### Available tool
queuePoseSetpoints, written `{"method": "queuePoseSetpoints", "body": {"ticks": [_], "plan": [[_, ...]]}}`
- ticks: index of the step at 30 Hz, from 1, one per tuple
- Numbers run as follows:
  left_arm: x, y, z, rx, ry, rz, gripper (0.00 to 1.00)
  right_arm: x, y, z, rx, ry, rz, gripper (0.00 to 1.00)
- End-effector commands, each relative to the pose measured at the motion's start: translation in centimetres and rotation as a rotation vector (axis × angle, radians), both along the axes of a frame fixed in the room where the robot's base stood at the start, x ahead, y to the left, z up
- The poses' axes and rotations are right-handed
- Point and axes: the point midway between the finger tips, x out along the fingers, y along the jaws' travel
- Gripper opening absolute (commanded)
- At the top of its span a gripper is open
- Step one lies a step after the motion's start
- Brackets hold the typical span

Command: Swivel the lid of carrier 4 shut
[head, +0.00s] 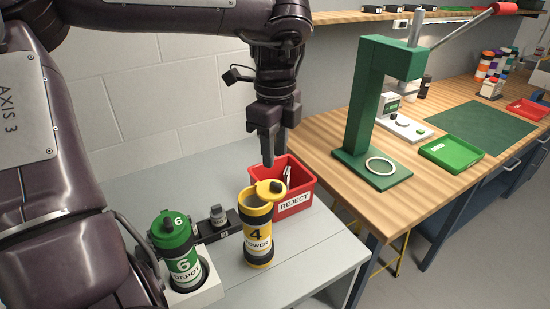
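Carrier 4 (258,238) is a yellow and dark cylinder labelled "4" and "POWER", upright on the grey bench. Its yellow lid (270,188) is swung off to the right side, so the carrier's mouth shows open at the upper left. My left gripper (268,160) comes down from above, with its fingertips together just above the lid and apparently holding nothing. In this view a small gap shows between the tips and the lid. My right gripper is not in view.
A red REJECT bin (300,190) stands close behind and right of the carrier. Green carrier 6 (180,250) sits in a white holder (207,292) at the left. A green press (365,120) stands on the wooden bench (430,195). The grey bench front right is clear.

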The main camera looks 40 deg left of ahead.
Motion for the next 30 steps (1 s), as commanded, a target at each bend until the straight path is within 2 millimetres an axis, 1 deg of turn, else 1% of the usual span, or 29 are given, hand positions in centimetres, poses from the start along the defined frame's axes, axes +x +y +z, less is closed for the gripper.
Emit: {"method": "queuePoseSetpoints", "body": {"ticks": [7,12,17,20,27,30], "plan": [[0.0,0.0,0.0,0.000,0.000,0.000,0.35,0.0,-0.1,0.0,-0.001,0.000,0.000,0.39],[-0.1,0.1,-0.4,0.007,0.000,-0.001,0.35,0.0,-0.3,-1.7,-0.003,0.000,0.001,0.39],[-0.2,0.2,-0.5,0.002,0.003,0.001,0.35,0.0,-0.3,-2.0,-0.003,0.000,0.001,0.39],[-0.2,0.1,-1.6,0.000,0.004,-0.001,0.35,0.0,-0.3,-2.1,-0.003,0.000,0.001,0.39],[-0.3,0.1,-5.5,-0.001,0.005,-0.001,0.35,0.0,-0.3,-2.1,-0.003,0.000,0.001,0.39],[-0.2,0.1,-6.6,-0.001,0.003,-0.001,0.35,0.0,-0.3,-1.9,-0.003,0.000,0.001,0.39]]}}
